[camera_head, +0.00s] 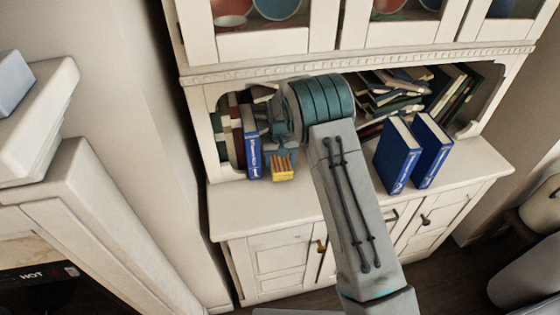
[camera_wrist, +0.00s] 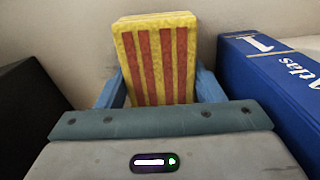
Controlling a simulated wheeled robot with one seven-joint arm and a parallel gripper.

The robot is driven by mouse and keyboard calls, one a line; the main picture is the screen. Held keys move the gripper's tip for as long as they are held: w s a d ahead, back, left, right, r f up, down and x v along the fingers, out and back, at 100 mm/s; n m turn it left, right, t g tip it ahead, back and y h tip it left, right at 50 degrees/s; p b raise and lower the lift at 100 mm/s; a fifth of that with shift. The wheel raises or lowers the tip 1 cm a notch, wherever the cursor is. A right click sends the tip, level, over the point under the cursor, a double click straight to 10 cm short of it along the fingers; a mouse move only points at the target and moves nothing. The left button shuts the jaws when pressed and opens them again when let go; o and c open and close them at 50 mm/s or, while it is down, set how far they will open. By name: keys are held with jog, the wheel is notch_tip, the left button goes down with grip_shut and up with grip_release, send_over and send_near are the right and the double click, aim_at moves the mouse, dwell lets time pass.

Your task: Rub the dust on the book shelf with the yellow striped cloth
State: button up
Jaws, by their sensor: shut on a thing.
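The yellow cloth (camera_wrist: 158,60) with red stripes stands out as a thick block between my blue fingers in the wrist view. It also shows in the head view (camera_head: 283,170), just under my wrist. My gripper (camera_wrist: 160,88) is shut on it. In the head view my gripper (camera_head: 281,152) is inside the open niche of the white book shelf (camera_head: 300,195), near its left end. The cloth is close to the shelf surface, but I cannot tell whether it touches. I cannot make out any dust; my arm hides part of the shelf.
A blue atlas (camera_wrist: 270,80) stands close to the right of the cloth in the wrist view. In the head view a blue book (camera_head: 253,155) stands left of my gripper. Two blue books (camera_head: 398,155) stand on the counter at the right. Stacked books (camera_head: 395,95) fill the niche behind.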

aim_at(289, 159)
jog(key=shift+f, duration=0.4)
jog(key=shift+d, duration=0.15)
jog(key=shift+w+d+r+b, duration=0.1)
jog(key=shift+w+d+b, duration=0.2)
jog(key=shift+d, duration=0.65)
jog(key=shift+w+d+r+b, duration=0.1)
jog(key=shift+w+d+b, duration=0.15)
jog(key=shift+d, duration=0.65)
jog(key=shift+w+d+f+b, duration=0.1)
jog(key=shift+w+d+b, duration=0.2)
jog(key=shift+d, duration=0.65)
jog(key=shift+w+d+f+b, duration=0.1)
jog(key=shift+w+d+b, duration=0.15)
jog(key=shift+d, duration=0.7)
jog(key=shift+s+a+f+b, duration=0.1)
jog(key=shift+s+a, duration=0.15)
jog(key=shift+a, duration=0.55)
jog(key=shift+s+a+f+b, duration=0.1)
jog(key=shift+s+a, duration=0.2)
jog(key=shift+a, duration=0.45)
jog(key=shift+s+a+b, duration=0.1)
jog(key=shift+s+a, duration=0.15)
jog(key=shift+a, duration=0.55)
jog(key=shift+s+a, duration=0.25)
jog(key=shift+a, duration=0.55)
jog(key=shift+s+a, duration=0.25)
jog(key=shift+a, duration=0.55)
jog(key=shift+r, duration=0.15)
